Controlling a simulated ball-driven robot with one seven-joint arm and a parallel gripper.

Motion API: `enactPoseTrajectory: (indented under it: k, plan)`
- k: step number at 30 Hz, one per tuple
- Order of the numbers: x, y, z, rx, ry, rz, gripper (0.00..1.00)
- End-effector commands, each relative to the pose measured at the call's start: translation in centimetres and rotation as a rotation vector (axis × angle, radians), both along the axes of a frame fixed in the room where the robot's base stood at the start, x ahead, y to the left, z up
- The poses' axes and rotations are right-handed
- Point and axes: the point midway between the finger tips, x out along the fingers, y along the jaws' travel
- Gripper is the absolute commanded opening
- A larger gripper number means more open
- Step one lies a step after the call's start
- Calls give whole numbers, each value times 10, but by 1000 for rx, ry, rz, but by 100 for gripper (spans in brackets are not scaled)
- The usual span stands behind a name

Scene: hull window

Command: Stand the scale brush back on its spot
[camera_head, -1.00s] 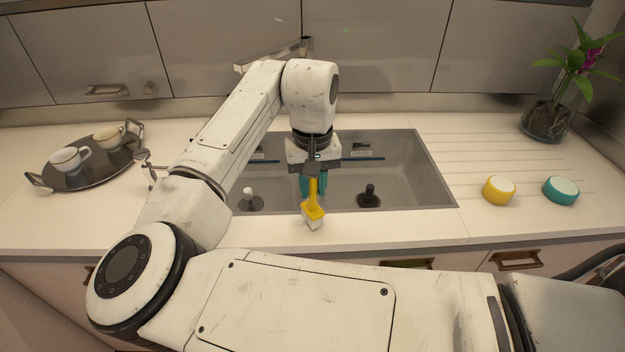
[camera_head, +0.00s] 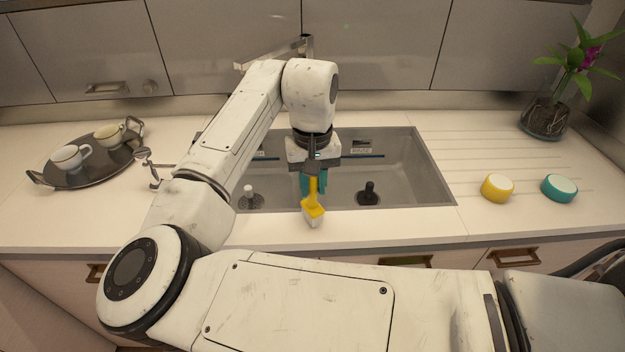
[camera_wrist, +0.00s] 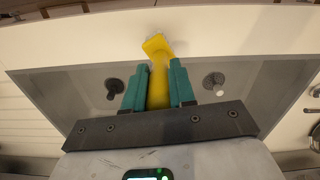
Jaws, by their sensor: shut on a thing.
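The scale brush (camera_head: 313,207) has a yellow handle and head with pale bristles. It hangs bristles down from my gripper (camera_head: 313,184), at the front rim of the sink. My gripper's teal fingers are shut on the handle. In the wrist view the yellow brush (camera_wrist: 158,85) lies between both fingers of my gripper (camera_wrist: 156,74), with its head beyond the fingertips. Whether the bristles touch the counter I cannot tell. I cannot make out a marked spot for the brush.
The grey double sink (camera_head: 425,175) lies under my gripper, with a black-topped plug (camera_head: 369,192) and a white-topped one (camera_head: 248,193). A tray (camera_head: 45,180) with two cups stands left. Yellow (camera_head: 497,188) and teal (camera_head: 559,187) round pieces and a plant vase (camera_head: 545,120) stand right.

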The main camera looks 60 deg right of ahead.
Motion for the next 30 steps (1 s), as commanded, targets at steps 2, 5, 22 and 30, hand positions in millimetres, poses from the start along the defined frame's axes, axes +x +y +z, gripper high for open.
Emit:
enactPoseTrajectory:
  k: [2,5,22,30]
  plan:
    - [0,0,0,0,0,0,0]
    - [0,0,0,0,0,1,0]
    - [0,0,-7,0,0,1,0]
    - [0,0,-12,0,0,1,0]
